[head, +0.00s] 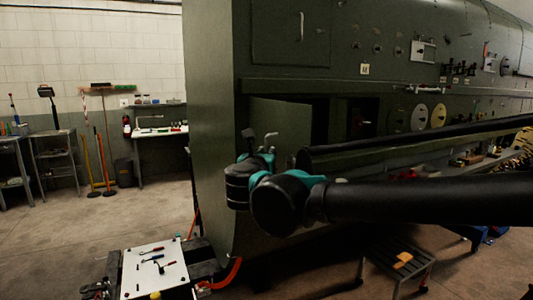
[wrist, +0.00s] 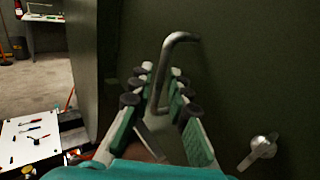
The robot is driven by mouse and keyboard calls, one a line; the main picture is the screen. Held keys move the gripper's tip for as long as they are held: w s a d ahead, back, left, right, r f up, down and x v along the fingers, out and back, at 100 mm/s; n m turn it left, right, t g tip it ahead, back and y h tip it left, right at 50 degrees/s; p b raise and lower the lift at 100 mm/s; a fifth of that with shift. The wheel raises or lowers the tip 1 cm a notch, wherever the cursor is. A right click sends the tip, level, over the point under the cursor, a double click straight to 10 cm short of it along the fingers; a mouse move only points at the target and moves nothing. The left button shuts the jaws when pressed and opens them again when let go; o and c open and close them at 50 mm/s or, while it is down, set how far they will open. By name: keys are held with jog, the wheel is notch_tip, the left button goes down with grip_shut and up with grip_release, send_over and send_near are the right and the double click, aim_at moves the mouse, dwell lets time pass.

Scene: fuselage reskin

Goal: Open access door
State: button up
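The access door (head: 285,116) is a dark green panel low on the fuselage side. It looks ajar, with a dark gap along its right edge. Its bent metal handle (head: 270,137) shows as a grey L-shaped bar (wrist: 181,38) in the wrist view. A silver turn latch (wrist: 262,147) is on the panel to the lower right. My gripper (head: 260,150) is in front of the door. In the wrist view its fingers (wrist: 161,78) are spread, with the handle's lower part between them. I cannot tell whether they touch it.
The fuselage (head: 212,110) fills the right side, with dials and switches beyond the door. A cart with a white tool board (head: 155,268) stands at the lower left. A step stool (head: 398,262) is at the lower right.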

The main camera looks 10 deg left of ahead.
jog(key=s, duration=1.1)
